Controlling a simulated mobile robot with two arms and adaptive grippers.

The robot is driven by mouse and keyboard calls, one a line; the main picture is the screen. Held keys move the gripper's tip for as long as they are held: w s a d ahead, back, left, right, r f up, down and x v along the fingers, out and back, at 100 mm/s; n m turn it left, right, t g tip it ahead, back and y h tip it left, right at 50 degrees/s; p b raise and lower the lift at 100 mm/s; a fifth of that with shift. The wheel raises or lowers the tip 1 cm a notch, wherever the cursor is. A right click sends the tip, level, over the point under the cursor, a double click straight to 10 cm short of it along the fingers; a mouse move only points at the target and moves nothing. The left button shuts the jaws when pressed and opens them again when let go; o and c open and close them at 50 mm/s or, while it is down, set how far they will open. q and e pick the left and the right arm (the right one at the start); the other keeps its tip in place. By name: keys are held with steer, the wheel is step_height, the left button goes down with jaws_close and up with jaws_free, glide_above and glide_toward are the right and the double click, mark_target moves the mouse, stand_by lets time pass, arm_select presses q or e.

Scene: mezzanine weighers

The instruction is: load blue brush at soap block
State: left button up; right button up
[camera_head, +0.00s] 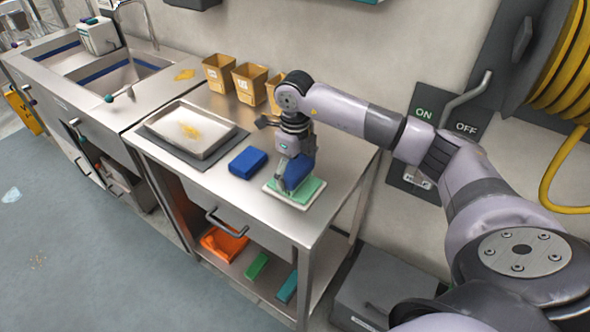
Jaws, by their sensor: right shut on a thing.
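My right gripper (282,177) points down at the right end of the steel table. It is shut on a blue brush (298,171), which it partly hides. The brush is right over the green soap block (307,190), and its lower end seems to touch the top of the block. The exact contact is hidden by the gripper. The soap block lies in a shallow white dish (274,191) on the table. My left gripper is not in the picture.
A blue block (247,163) lies left of the dish. A metal tray (163,129) on a dark mat is farther left. Yellow-brown bins (219,73) stand along the wall, near my right arm. A sink (127,75) is at the left. The table's front edge is close to the dish.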

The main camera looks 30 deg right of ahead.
mark_target(295, 166)
steer(key=shift+f, duration=0.1)
steer(key=shift+r+p, duration=2.25)
steer(key=shift+r, duration=1.3)
